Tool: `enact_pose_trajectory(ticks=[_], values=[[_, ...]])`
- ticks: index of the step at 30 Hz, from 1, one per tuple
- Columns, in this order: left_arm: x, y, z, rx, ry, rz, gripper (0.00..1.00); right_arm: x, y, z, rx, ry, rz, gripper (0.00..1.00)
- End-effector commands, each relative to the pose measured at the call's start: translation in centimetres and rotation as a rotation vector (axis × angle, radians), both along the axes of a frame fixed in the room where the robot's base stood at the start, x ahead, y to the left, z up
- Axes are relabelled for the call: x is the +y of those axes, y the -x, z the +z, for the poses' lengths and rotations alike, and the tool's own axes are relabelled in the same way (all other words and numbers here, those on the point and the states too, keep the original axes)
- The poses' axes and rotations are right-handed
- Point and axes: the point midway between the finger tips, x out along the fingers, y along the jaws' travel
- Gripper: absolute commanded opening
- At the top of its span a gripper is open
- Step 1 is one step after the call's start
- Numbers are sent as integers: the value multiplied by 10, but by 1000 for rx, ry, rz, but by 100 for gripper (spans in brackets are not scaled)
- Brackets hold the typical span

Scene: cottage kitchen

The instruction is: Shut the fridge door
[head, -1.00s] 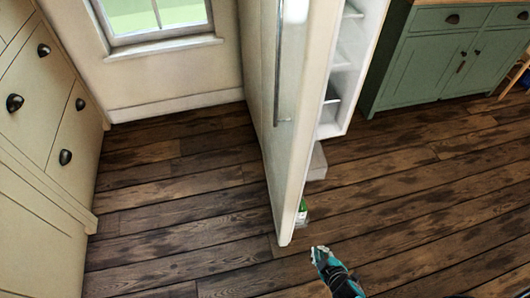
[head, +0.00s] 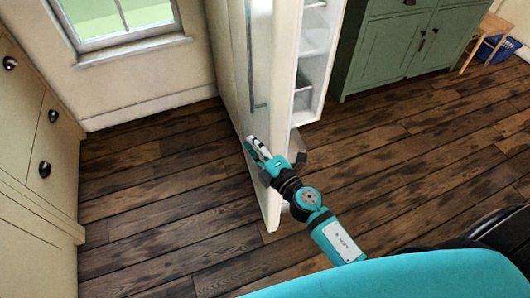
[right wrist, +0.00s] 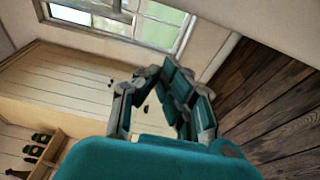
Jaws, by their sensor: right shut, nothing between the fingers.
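The fridge door (head: 237,90) stands open in the head view, seen nearly edge-on, with its long metal handle (head: 250,60) on the left-hand outer face. The white fridge interior (head: 311,50) with shelves and a drawer shows to its right. My right gripper (head: 254,146) is shut and empty. Its fingers overlap the door's outer face below the handle, and its wrist crosses in front of the door's free edge. I cannot tell whether it touches the door. In the right wrist view its fingers (right wrist: 158,88) show with nothing held. My left gripper is not in view.
Cream drawers (head: 30,130) with dark handles stand at the left, and a window (head: 118,20) is in the wall behind. A green cabinet (head: 405,50) is at the right, near a blue basket (head: 497,48). The wooden floor left of the door is clear.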

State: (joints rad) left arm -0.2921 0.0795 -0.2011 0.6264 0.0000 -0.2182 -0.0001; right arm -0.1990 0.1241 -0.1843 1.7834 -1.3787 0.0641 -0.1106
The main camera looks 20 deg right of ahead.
Motion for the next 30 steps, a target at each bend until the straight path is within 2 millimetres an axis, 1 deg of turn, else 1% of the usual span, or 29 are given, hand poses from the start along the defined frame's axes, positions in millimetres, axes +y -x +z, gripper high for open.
enact_pose_trajectory(ticks=[1, 3, 6, 9, 12, 16, 30], values=[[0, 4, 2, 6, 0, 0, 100, 3, -12, 2, -2, -1, -1, 0], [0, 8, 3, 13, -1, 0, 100, 3, -22, 1, 0, -1, -1, 0], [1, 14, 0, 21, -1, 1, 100, -16, -17, -2, 2, 3, -2, 0], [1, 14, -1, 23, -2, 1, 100, -26, -16, -2, 2, 1, -2, 0], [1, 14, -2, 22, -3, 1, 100, -32, -15, -1, 2, 1, -1, 0], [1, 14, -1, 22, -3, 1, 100, -35, -15, -1, 2, 0, -1, 0], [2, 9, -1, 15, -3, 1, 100, -36, -16, -1, 2, 1, 14, 0]])
